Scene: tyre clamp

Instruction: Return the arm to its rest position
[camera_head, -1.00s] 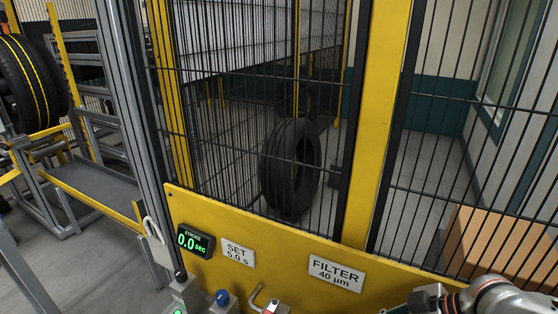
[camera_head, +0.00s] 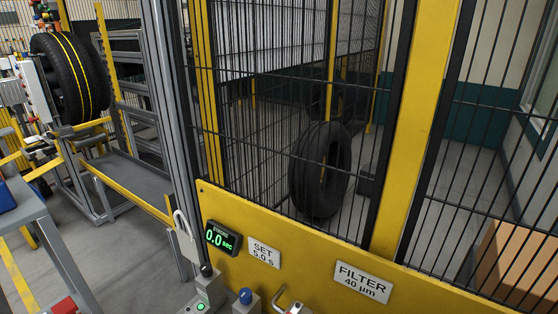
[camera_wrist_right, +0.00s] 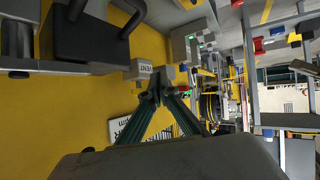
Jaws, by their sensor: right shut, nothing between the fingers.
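My right gripper (camera_wrist_right: 157,88) shows in the right wrist view, its two green-grey fingers drawn together at the tips and empty. It is in front of a yellow panel (camera_wrist_right: 75,125). No arm or gripper of mine shows in the head view. My left gripper is out of view.
A yellow panel (camera_head: 300,258) and black mesh fence (camera_head: 260,120) stand ahead, with a tyre (camera_head: 318,170) behind the mesh. A timer display (camera_head: 222,238) reads 0.0 sec. Another tyre (camera_head: 72,78) sits on a rack at left. Button boxes (camera_head: 205,292) stand low in front.

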